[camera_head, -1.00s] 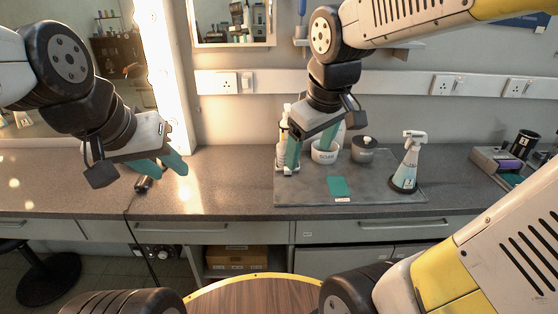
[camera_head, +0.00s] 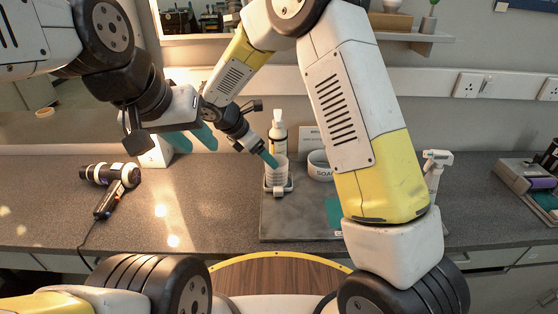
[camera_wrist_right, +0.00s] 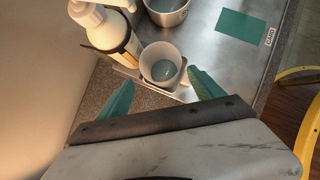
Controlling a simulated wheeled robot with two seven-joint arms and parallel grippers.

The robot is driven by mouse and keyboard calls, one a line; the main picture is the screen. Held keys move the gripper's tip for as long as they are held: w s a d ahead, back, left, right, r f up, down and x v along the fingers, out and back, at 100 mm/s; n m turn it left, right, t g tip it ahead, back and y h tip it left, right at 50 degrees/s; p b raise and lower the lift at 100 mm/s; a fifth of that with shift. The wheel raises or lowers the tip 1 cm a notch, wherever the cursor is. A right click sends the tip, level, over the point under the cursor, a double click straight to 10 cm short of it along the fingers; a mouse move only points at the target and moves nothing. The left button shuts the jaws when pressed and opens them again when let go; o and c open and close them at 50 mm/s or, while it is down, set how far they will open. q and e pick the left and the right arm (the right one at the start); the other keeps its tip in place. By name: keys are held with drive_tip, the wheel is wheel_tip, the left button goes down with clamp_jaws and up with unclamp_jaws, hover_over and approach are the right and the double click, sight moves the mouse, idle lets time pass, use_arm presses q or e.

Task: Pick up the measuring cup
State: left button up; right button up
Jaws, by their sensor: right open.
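The measuring cup (camera_head: 278,176) is a pale, translucent cup on a small white square stand (camera_head: 288,186) at the mat's left edge. It also shows in the right wrist view (camera_wrist_right: 161,66), upright, with its mouth open. My right gripper (camera_head: 270,160) comes at the cup from the left and above. In the wrist view its teal fingers (camera_wrist_right: 161,84) are apart, with the cup just ahead and between their tips; contact cannot be told. My left gripper (camera_head: 193,140) hangs to the left of the cup, its teal fingers apart and empty.
A white pump bottle (camera_head: 279,132) stands close behind the cup. A bowl marked SOAK (camera_head: 319,166) is to its right. A teal card (camera_wrist_right: 240,26) lies on the grey mat (camera_head: 285,226). A hair dryer (camera_head: 112,182) lies at left.

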sight(277, 172)
drive_tip(key=x, duration=0.6)
drive_tip(key=shift+d+f, duration=0.15)
drive_tip(key=shift+d, duration=0.25)
drive_tip(key=c, duration=1.1)
